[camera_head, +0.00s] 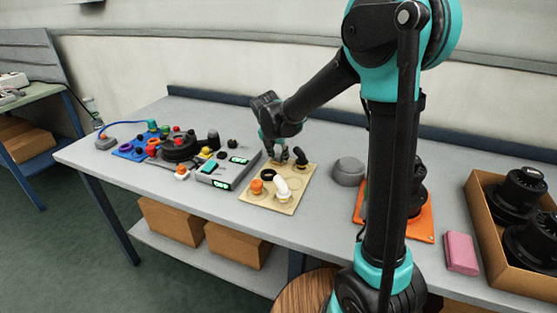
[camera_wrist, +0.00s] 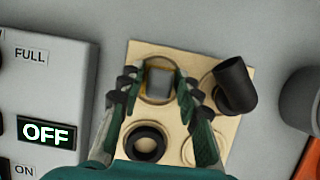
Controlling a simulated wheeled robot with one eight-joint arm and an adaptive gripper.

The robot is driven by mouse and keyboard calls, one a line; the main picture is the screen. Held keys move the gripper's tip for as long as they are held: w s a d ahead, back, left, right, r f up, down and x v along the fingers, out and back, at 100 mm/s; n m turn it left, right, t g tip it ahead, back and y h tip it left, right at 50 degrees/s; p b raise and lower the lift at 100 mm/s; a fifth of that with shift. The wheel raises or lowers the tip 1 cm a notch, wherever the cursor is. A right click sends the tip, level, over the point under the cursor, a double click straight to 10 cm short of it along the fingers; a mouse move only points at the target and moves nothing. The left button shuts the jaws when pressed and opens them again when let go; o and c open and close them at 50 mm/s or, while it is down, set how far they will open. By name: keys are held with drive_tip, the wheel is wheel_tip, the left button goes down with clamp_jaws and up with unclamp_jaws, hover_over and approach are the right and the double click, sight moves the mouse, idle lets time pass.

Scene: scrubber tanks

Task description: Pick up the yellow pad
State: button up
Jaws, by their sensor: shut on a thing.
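My gripper (camera_head: 279,158) reaches down over the back part of a tan board (camera_head: 271,204) with round outlines on it. In the wrist view its two fingers (camera_wrist: 160,83) close on the sides of a small block with a grey top and yellowish edges, the yellow pad (camera_wrist: 159,77). The pad sits within a ring outline at the back of the board; whether it touches the board cannot be told. In the head view the gripper hides the pad.
Beside the gripper are a black elbow pipe (camera_wrist: 234,85) and a black ring (camera_wrist: 145,141). A grey control box (camera_head: 228,170) is left, a grey dome (camera_head: 349,172) right.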

sight(279, 155)
wheel_tip(279, 155, up, 20)
idle(0.8)
